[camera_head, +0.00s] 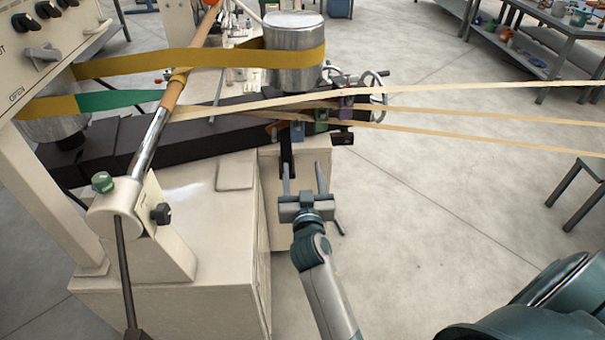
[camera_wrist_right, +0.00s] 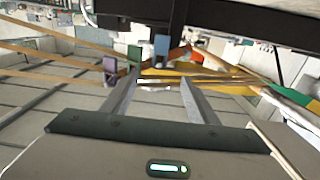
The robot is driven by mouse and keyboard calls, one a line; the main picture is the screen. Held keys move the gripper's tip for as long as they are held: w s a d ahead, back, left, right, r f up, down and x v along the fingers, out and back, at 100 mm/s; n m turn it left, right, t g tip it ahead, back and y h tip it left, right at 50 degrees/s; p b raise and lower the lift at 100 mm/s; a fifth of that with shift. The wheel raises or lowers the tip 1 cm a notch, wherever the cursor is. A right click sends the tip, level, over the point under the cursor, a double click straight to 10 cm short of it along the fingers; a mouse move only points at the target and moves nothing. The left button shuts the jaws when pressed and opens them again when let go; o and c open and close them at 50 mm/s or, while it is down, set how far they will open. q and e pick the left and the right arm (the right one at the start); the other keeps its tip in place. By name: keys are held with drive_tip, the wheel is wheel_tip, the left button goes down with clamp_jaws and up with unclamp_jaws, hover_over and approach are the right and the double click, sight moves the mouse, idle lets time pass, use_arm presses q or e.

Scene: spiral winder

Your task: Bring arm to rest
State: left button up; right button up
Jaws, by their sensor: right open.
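My right gripper (camera_head: 304,182) is in the middle of the head view, in front of the spiral winder (camera_head: 205,200). Its two fingers stand apart with nothing between them. The right wrist view also shows the open fingers (camera_wrist_right: 152,95), with the machine's colored guide blocks (camera_wrist_right: 137,54) and pale strips beyond them. The gripper appears apart from the machine. A dark teal part of my own body fills the lower right of the head view. My left gripper is not in view.
Pale strips (camera_head: 470,90) stretch from the winder to the right edge. A yellow belt (camera_head: 190,61) wraps a metal drum (camera_head: 293,55). A handwheel (camera_head: 374,88) sits behind the gripper. A workbench (camera_head: 545,30) stands at the back right. Floor right of the gripper is clear.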

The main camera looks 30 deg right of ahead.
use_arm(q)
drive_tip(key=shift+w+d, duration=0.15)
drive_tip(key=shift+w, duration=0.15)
use_arm(e)
drive_tip(key=shift+w, duration=0.1)
drive_tip(key=shift+f, duration=0.1)
